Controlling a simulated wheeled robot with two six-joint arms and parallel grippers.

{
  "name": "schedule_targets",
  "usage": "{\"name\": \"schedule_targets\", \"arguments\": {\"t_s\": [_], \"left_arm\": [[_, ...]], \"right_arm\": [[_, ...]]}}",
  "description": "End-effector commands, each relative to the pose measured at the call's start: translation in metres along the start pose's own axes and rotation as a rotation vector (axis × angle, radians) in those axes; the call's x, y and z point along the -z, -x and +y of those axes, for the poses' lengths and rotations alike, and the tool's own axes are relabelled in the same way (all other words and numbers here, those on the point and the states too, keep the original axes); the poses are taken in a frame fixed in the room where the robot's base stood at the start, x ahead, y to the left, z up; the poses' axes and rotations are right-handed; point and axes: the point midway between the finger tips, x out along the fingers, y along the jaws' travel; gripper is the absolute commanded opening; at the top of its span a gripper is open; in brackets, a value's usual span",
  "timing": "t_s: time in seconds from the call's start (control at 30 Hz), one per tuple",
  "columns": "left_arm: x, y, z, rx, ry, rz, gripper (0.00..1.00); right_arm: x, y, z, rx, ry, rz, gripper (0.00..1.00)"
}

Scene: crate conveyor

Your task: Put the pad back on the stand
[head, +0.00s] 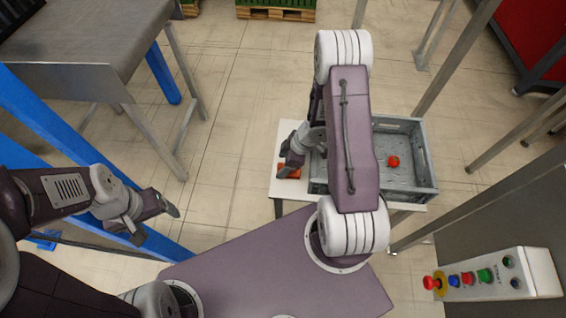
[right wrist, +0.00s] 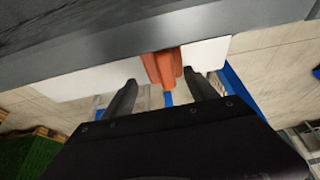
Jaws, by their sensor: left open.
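A small orange piece (head: 288,172) lies at the left edge of a small white table (head: 398,206), beside a grey crate (head: 432,185); I cannot tell whether it is the pad. In the right wrist view the orange piece (right wrist: 160,68) shows between and beyond my fingertips, with gaps at both sides. My right gripper (head: 287,160) is open over it, partly hidden by its own arm in the head view. My left gripper (head: 156,222) is open and empty at the left, away from the table. I cannot make out a separate stand for certain.
A red round thing (head: 393,161) lies in the crate. A white button panel (head: 500,275) stands at the lower right. A grey metal table (head: 80,55) and blue frame bars (head: 60,125) are at the left. Metal posts (head: 455,58) rise at the right. The middle floor is clear.

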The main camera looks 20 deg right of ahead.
Motion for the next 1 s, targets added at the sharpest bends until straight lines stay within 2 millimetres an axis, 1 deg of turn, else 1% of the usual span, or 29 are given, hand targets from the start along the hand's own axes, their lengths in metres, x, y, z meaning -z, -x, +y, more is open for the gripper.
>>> {"name": "schedule_targets", "arguments": {"t_s": [0.23,0.33,0.37,0.47,0.5,0.6,0.7,0.83,1.0], "left_arm": [[0.0,0.0,0.0,0.0,0.0,0.0,0.76],[0.001,0.006,0.0,0.0,0.0,0.0,0.76],[0.001,0.01,0.0,0.0,0.0,0.0,0.76],[0.003,0.028,0.001,0.0,0.0,0.0,0.76],[0.004,0.036,0.001,0.0,0.0,0.0,0.76],[0.006,0.054,0.001,0.0,0.0,0.0,0.76],[0.007,0.067,0.001,0.0,0.0,0.0,0.76],[0.008,0.077,0.002,0.0,0.0,0.0,0.76],[0.008,0.079,0.002,0.0,0.0,0.0,0.76]], "right_arm": [[0.0,0.0,-0.001,0.002,0.0,-0.001,0.66],[0.002,0.008,0.0,0.001,0.0,-0.001,0.66],[0.003,0.013,0.0,0.0,-0.001,-0.001,0.66],[0.004,0.04,0.0,-0.001,-0.002,0.0,0.66],[0.005,0.052,0.001,-0.002,-0.002,0.0,0.66],[0.005,0.079,0.001,-0.002,-0.001,0.0,0.66],[0.004,0.101,0.0,-0.001,-0.001,0.0,0.66],[0.003,0.118,0.0,0.0,-0.001,0.0,0.66],[0.001,0.124,0.0,0.001,0.0,-0.001,0.66]]}}
